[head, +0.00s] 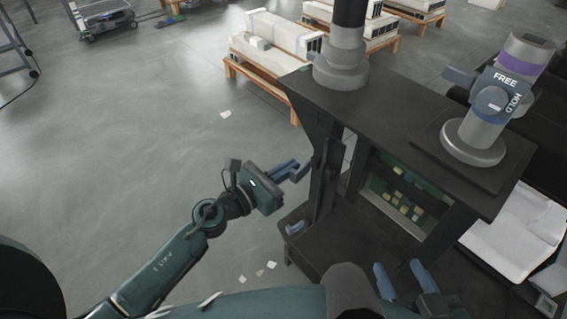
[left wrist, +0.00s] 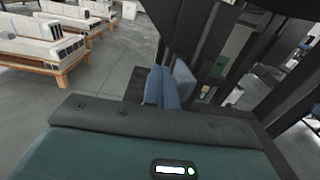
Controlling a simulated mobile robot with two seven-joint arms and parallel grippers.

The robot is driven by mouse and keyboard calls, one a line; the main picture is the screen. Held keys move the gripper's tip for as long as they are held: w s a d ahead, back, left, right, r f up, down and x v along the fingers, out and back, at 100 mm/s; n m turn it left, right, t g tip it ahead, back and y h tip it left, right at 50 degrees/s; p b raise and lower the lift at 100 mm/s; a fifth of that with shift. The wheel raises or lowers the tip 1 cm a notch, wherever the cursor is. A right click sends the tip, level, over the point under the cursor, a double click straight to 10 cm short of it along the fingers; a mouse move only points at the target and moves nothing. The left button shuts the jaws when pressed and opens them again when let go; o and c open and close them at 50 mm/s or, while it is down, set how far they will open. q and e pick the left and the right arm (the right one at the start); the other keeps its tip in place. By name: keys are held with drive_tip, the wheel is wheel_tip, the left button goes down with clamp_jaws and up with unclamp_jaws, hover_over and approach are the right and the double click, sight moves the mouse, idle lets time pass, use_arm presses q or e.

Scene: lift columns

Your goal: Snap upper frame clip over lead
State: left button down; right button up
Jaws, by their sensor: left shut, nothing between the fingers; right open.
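My left gripper (head: 298,170) has its blue fingers together with nothing seen between them, beside the left upright of the dark frame (head: 412,110). In the left wrist view, its fingers (left wrist: 168,88) point toward the dark uprights. Whether the fingertips touch the frame I cannot tell. I cannot make out the upper clip or the lead; they are too small, too dark or hidden around the upright. My right gripper (head: 403,275) is at the bottom of the head view, its two blue fingers apart and empty, in front of the frame's lower part.
A panel with yellow blocks (head: 405,195) sits inside. Pallets (head: 270,70) with long white boxes stand behind. The floor at left is mostly clear.

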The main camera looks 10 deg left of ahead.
use_arm(q)
drive_tip(key=shift+s+d+p, duration=0.3)
drive_tip(key=shift+s+d, duration=0.55)
drive_tip(key=shift+d, duration=0.2)
drive_tip(key=shift+b+v, duration=0.55)
drive_tip(key=shift+v, duration=1.7)
drive_tip(key=shift+d, duration=0.1)
drive_tip(key=shift+s+d+p, duration=0.3)
drive_tip(key=shift+s+d, duration=0.5)
drive_tip(key=shift+d, duration=0.2)
drive_tip(key=shift+w, duration=0.2)
